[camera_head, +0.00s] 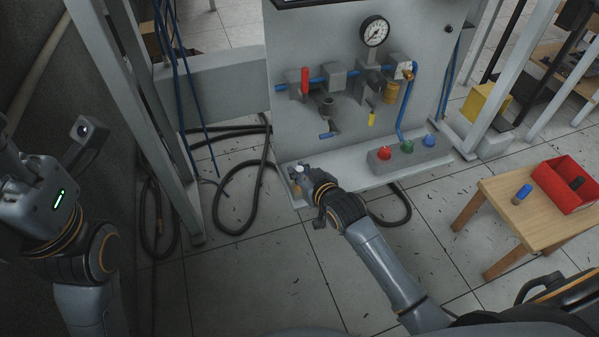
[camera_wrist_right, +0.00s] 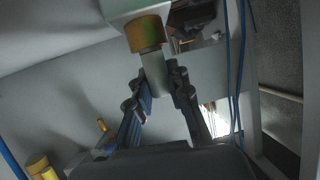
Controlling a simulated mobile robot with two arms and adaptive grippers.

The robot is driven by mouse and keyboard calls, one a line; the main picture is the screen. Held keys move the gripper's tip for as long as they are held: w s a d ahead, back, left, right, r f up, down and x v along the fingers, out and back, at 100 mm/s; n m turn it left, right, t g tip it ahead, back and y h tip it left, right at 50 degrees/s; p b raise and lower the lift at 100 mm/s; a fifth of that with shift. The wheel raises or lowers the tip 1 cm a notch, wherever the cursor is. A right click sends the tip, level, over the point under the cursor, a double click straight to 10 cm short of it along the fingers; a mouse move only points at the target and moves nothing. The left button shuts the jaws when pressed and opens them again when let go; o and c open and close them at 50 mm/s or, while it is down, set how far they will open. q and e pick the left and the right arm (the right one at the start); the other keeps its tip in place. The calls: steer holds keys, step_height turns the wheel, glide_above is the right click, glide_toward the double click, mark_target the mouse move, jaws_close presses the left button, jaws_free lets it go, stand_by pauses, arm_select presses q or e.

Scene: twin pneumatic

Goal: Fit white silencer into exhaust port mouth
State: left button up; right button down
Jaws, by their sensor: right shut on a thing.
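My right gripper (camera_head: 300,181) is at the left end of the panel's lower ledge, low in front of the panel. In the right wrist view my right gripper (camera_wrist_right: 163,88) has its fingers closed on a pale stem. I take this as the white silencer (camera_wrist_right: 155,68). A brass-coloured collar (camera_wrist_right: 147,33) and a white piece sit beyond the fingertips; I cannot tell whether they join the stem. A small white tip (camera_head: 299,168) shows by the gripper in the head view. The exhaust port mouth cannot be picked out for certain. My left arm is at the left; its fingers do not show.
The grey panel (camera_head: 300,60) carries a gauge (camera_head: 374,31), a red-handled valve (camera_head: 305,82) and blue tubing. A button box (camera_head: 408,152) is on the ledge. Black hoses lie on the floor. A wooden table (camera_head: 537,205) with a red bin (camera_head: 567,203) stands at the right.

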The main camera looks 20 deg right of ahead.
steer(key=shift+f, duration=0.2)
steer(key=c, duration=1.3)
jaws_free()
steer(key=shift+o, duration=0.2)
